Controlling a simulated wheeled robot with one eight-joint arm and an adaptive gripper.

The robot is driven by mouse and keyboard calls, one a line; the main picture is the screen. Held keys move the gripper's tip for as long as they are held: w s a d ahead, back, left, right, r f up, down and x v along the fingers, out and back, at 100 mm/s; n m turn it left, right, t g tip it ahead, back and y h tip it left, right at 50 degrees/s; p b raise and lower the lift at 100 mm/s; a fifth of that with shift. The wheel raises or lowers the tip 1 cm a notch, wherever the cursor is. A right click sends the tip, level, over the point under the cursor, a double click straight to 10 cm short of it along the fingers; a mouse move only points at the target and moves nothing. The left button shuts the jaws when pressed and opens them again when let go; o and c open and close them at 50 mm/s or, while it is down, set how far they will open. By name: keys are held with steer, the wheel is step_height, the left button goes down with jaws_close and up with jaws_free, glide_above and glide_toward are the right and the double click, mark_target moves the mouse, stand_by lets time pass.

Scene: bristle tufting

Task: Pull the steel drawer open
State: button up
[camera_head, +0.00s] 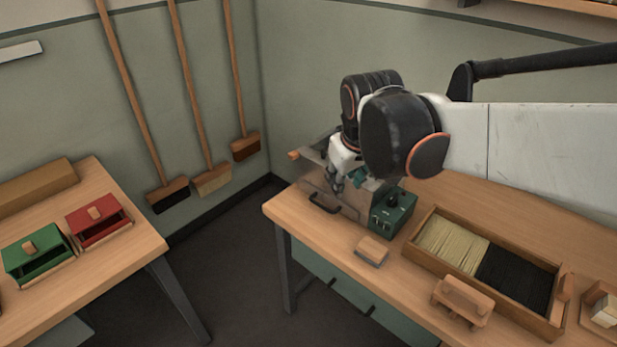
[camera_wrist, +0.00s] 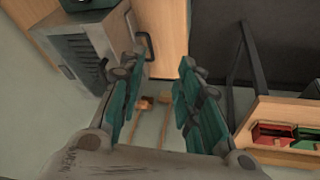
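The steel drawer (camera_head: 345,209) is in a grey metal box at the back left of the right workbench, with a black bar handle (camera_head: 322,204) on its front. My gripper (camera_head: 350,182) is above the box in the head view and partly hides it. In the wrist view the grey box (camera_wrist: 72,50) is at the upper left, with the black handle (camera_wrist: 149,46) at its right side. My gripper's teal fingers (camera_wrist: 157,78) are spread apart with nothing between them, and the handle lies beyond them. The drawer looks shut.
A green box with knobs (camera_head: 393,212) stands right beside the steel box. A wooden block (camera_head: 372,249) and a bristle tray (camera_head: 433,276) are nearer on the bench. Brooms (camera_head: 198,110) lean on the wall behind. Green bench drawers (camera_head: 350,296) are below.

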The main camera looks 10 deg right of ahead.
steer(key=w+a+f+n+g+p, duration=0.1)
steer(key=w+f+n+g+p, duration=0.15)
steer(key=w, duration=0.95)
steer(key=n+h+p, duration=0.1)
steer(key=n+p, duration=0.1)
glide_toward(319, 204)
steer(key=shift+g, duration=0.45)
steer(key=f+b, duration=0.1)
steer(key=f, duration=0.1)
steer(key=w+d+f+b, duration=0.1)
steer(key=f, duration=0.2)
steer(key=f+b, duration=0.1)
steer(key=f, duration=0.1)
steer(key=shift+w+d+f+b, duration=0.15)
steer(key=shift+w+f+b, duration=0.2)
steer(key=shift+b, duration=0.05)
jaws_close()
